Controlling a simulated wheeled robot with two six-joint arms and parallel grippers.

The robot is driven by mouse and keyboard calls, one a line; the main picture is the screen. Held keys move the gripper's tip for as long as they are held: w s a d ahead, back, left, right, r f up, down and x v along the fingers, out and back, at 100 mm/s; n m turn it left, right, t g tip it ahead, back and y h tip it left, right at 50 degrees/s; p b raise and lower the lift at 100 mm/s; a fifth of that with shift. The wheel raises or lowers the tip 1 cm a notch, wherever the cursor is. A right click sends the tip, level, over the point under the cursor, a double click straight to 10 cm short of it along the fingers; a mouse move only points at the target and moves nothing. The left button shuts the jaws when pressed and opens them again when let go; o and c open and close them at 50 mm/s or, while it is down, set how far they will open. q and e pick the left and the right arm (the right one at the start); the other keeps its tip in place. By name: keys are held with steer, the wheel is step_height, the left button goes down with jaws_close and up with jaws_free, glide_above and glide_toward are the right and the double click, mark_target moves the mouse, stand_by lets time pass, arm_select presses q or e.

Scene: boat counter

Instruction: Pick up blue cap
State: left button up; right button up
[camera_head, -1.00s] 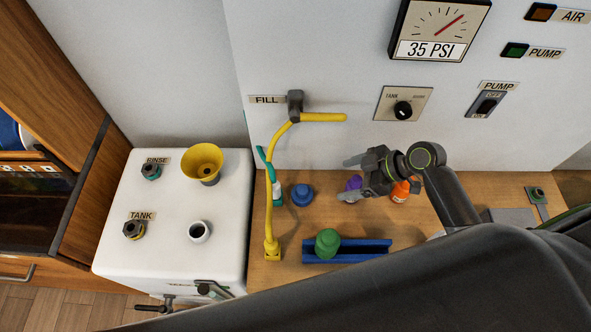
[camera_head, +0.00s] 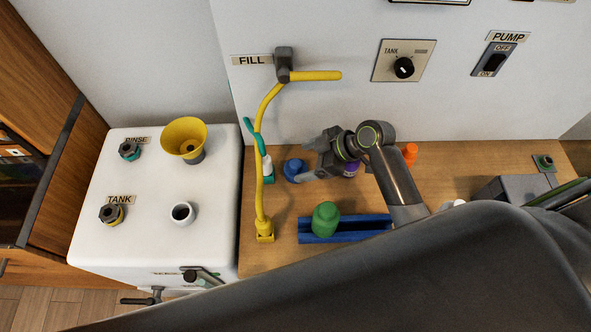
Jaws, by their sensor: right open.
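The blue cap (camera_head: 293,168) stands on the wooden counter, just right of the yellow hose. My right gripper (camera_head: 309,159) comes in from the right with its grey fingers pointing left. It is open, and its fingertips are close to the right side of the blue cap. I cannot tell whether they touch it. My left gripper is not in view.
A purple item (camera_head: 351,169) is partly hidden behind my right gripper. An orange bottle (camera_head: 410,153) stands farther right. A green cap (camera_head: 325,218) sits on the blue rail (camera_head: 362,228) in front. The yellow hose (camera_head: 260,185) rises left of the blue cap.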

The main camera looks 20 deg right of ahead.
mark_target(298, 164)
steer(key=b+x, duration=0.2)
steer(key=x, duration=0.1)
steer(key=shift+s+a+f+b, duration=0.1)
steer(key=shift+a+b, duration=0.3)
steer(key=shift+a, duration=0.15)
steer(key=shift+b+x, duration=0.6)
steer(key=shift+x, duration=0.2)
steer(key=c, duration=1)
